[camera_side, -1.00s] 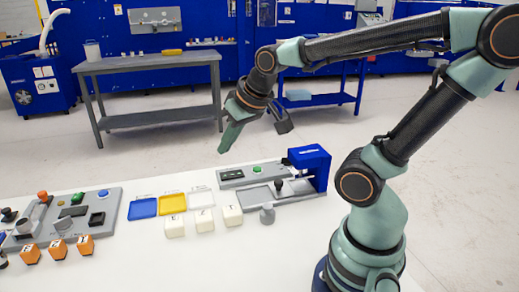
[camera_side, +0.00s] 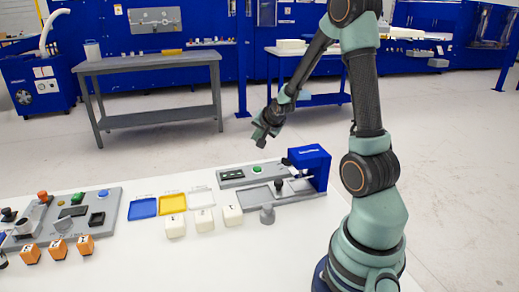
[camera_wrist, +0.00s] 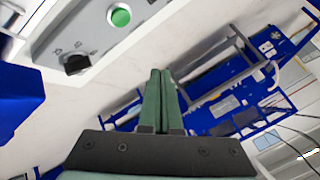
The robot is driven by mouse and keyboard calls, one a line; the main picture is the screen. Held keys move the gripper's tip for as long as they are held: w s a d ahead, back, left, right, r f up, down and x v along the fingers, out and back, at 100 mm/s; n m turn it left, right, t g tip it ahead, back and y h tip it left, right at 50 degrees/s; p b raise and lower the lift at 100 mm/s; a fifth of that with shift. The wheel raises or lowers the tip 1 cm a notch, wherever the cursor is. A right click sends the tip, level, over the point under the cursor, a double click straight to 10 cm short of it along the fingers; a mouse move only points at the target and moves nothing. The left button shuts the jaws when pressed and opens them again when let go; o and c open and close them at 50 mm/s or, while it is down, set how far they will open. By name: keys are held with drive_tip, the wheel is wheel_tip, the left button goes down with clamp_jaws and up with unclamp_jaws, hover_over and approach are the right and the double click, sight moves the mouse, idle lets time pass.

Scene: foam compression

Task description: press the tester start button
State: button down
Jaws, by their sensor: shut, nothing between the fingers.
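The tester has a blue press head (camera_side: 310,166) and a grey base at the right end of the white table. Its green button (camera_side: 257,169) sits on the grey panel left of the head. In the wrist view the round green button (camera_wrist: 120,17) is at the upper left on the grey panel, above a black knob (camera_wrist: 75,63). The blue head (camera_wrist: 14,98) shows at the left edge. My gripper (camera_side: 261,141) is shut and empty, above the panel and clear of the button. Its green fingers (camera_wrist: 160,75) lie together in the wrist view, right of and below the button.
A grey control board (camera_side: 90,212) with orange cubes is at far left. The table front is clear.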

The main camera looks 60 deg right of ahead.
sight(258, 170)
drive_tip(key=shift+d+f, duration=0.15)
drive_tip(key=shift+d, duration=0.05)
drive_tip(key=shift+f, duration=4.4)
drive_tip(key=shift+f, duration=0.4)
